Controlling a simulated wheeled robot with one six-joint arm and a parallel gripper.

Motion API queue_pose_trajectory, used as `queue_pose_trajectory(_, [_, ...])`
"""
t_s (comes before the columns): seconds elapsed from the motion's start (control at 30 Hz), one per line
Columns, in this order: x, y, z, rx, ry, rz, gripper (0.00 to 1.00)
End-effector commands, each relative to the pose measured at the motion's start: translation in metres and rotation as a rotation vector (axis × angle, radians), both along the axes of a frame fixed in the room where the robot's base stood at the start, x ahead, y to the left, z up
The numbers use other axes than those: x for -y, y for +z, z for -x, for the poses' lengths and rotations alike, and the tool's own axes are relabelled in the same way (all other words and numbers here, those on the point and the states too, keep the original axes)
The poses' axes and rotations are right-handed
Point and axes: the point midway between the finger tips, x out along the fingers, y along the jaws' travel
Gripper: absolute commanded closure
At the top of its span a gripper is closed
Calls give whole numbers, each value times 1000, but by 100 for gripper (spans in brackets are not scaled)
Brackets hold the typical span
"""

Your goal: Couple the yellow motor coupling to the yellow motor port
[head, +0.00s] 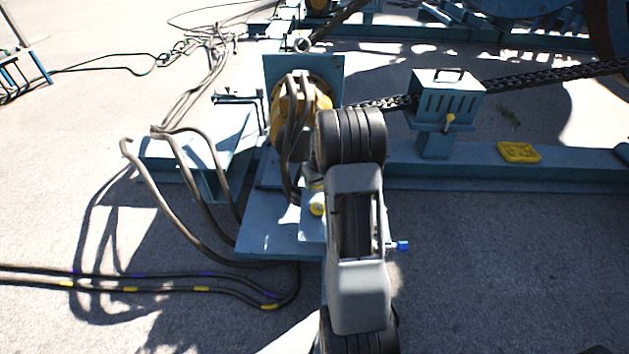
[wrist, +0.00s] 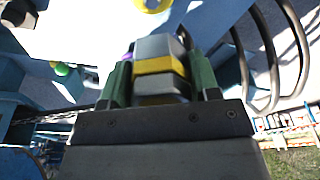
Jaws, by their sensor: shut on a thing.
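The yellow motor coupling (wrist: 160,66) is a grey block with a yellow band, seen in the wrist view. My gripper (wrist: 158,76) is shut on it, with a green finger on each side. A yellow round fitting (wrist: 152,4), which looks like the yellow motor port, is cut off by the top edge of the wrist view. It lies beyond the coupling, and a gap shows between them. In the head view a yellow round fitting (head: 317,209) sits on a pale blue box, just left of my arm. My arm hides the gripper and coupling there.
A blue motor stand with a yellow drum (head: 315,98) and looping hoses (head: 185,185) stands left of my arm. A blue fitting (head: 402,245) sticks out right of it. A vented blue box (head: 446,95) stands on the beam behind. Ground at the right front is clear.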

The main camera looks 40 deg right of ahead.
Motion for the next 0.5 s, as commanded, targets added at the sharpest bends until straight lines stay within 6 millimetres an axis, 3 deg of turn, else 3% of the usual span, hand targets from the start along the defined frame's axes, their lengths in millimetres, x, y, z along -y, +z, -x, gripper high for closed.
queue_pose_trajectory(0.27, [7,-15,3,2,-13,1,100])
queue_pose_trajectory(0.5, [6,-39,2,0,-12,0,100])
